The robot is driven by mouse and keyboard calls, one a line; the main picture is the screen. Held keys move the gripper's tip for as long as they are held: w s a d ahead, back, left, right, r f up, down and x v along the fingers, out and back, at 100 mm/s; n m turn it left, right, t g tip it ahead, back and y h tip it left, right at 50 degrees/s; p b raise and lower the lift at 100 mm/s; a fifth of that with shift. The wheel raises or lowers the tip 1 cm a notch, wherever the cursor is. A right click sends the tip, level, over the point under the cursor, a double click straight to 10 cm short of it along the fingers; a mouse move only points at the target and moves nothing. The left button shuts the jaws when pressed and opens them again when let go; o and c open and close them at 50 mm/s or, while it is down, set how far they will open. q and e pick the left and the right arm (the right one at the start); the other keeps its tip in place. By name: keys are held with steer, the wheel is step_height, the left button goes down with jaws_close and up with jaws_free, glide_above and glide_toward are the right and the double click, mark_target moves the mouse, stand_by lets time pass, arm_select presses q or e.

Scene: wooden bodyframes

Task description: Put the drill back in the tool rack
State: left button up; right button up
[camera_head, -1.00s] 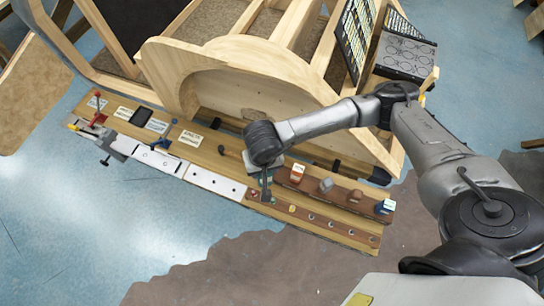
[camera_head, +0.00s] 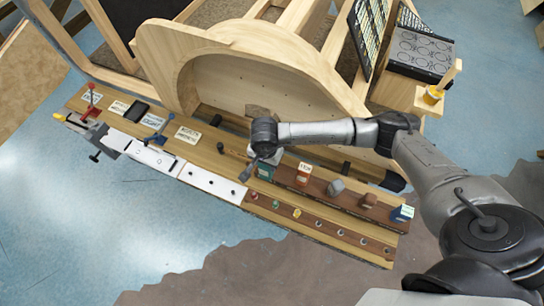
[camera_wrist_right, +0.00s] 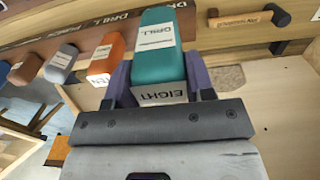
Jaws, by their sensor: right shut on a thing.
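The drill appears as a teal block (camera_wrist_right: 160,45) labelled DRILL and EIGHT in the right wrist view. My right gripper (camera_wrist_right: 162,82) is shut on it, with a purple finger on each side. In the head view my right gripper (camera_head: 262,158) hides part of the teal block (camera_head: 264,171), at the left end of the tool rack's (camera_head: 325,199) back row. An orange block (camera_head: 303,173), a grey one (camera_head: 335,186), a brown one (camera_head: 368,199) and a blue one (camera_head: 403,213) stand to its right. I cannot tell whether the teal block is fully seated. My left gripper is not in view.
A row of small coloured pegs and holes (camera_head: 297,213) runs along the rack's front. The curved wooden frame (camera_head: 255,85) rises close behind. A vise with a red handle (camera_head: 91,97) and labels lie on the board's left part.

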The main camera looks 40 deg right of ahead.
steer(key=w+d+f, duration=0.3)
steer(key=d+f, duration=0.2)
steer(key=f, duration=0.2)
steer(key=shift+w+d+f+p, duration=0.15)
steer(key=shift+d+f+p, duration=0.05)
steer(key=shift+f+p, duration=0.15)
steer(key=shift+f+b, duration=0.4)
steer(key=shift+b, duration=0.05)
steer(key=o, duration=1.1)
